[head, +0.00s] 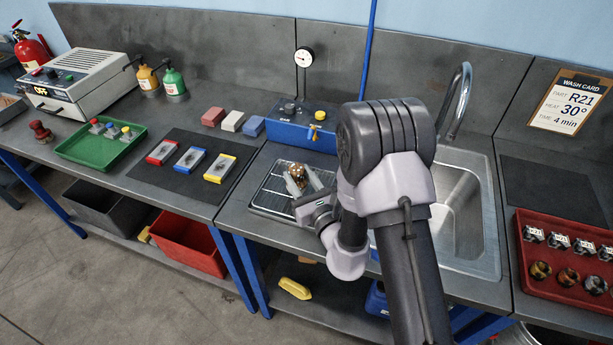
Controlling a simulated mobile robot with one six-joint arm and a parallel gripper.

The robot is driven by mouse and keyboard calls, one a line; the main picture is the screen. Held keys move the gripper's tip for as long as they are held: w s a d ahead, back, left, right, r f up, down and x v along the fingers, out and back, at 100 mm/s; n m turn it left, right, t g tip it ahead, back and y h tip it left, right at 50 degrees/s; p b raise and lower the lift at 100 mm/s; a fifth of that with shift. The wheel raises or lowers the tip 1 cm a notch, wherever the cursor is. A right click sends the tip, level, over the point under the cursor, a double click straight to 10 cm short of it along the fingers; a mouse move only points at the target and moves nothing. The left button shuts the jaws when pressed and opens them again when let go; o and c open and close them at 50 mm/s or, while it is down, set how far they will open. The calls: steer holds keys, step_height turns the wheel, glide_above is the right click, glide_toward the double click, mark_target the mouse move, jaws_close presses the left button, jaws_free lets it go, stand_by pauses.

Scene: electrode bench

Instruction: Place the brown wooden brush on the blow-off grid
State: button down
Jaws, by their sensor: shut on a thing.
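The blow-off grid (272,187) is a wire rack in a shallow tray, left of the sink. My gripper (303,178) is over the grid's right part, its fingers pointing to the back left. It is shut on a small brown thing, the brown wooden brush (298,170), of which only a part shows between the fingers. I cannot tell whether the brush touches the wires or hangs just above them. My arm covers the grid's right edge and part of the sink.
A blue box with a gauge (304,57) and brass tap stands behind the grid. The steel sink (465,205) lies right, with a tall faucet (458,95). A dark mat (185,165) with coloured-frame plates lies left. A red tray (530,270) of parts stands far right.

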steer(key=shift+w+d+r, duration=0.1)
steer(key=shift+a, duration=0.35)
steer(key=shift+s+a, duration=0.1)
steer(key=shift+s, duration=0.15)
steer(key=c, duration=0.9)
jaws_free()
steer(key=shift+w, duration=0.15)
